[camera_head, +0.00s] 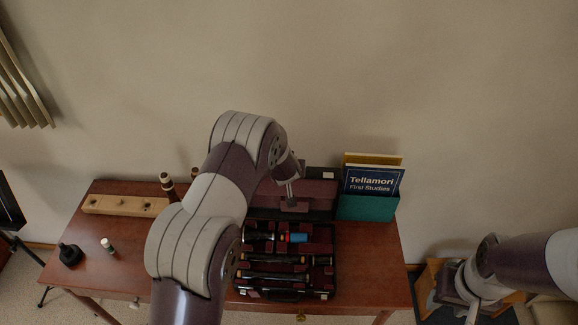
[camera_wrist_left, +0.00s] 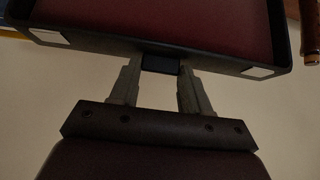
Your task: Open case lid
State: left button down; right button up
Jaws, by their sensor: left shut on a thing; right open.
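The black instrument case (camera_head: 327,238) lies on the table with its lid (camera_head: 316,192) standing raised at the back, showing its dark red lining. In the left wrist view the lid (camera_wrist_left: 190,25) fills the top of the picture, with a black tab (camera_wrist_left: 160,63) at the middle of its rim. My left gripper (camera_head: 290,200) is at the lid's edge; in the left wrist view its fingers (camera_wrist_left: 160,75) are shut on the tab. My right gripper (camera_head: 474,302) is open and empty, off the table at the lower right.
Dark instrument pieces (camera_head: 275,259) lie in the case. A teal holder (camera_head: 368,208) with books (camera_head: 372,180) stands close right of the lid. A wooden block (camera_head: 120,205), a small bottle (camera_head: 107,246) and a black stand (camera_head: 69,255) are at the table's left.

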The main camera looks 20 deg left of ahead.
pick_arm(q)
jog(key=shift+w+r, duration=0.2)
jog(key=shift+r, duration=0.2)
jog(key=c, duration=0.5)
grip_release()
jog(key=shift+s+f, duration=0.1)
jog(key=shift+s, duration=0.05)
jog(key=shift+s, duration=0.15)
jog(key=b+v, duration=0.1)
jog(key=v, duration=1.1)
jog(key=shift+s, duration=0.2)
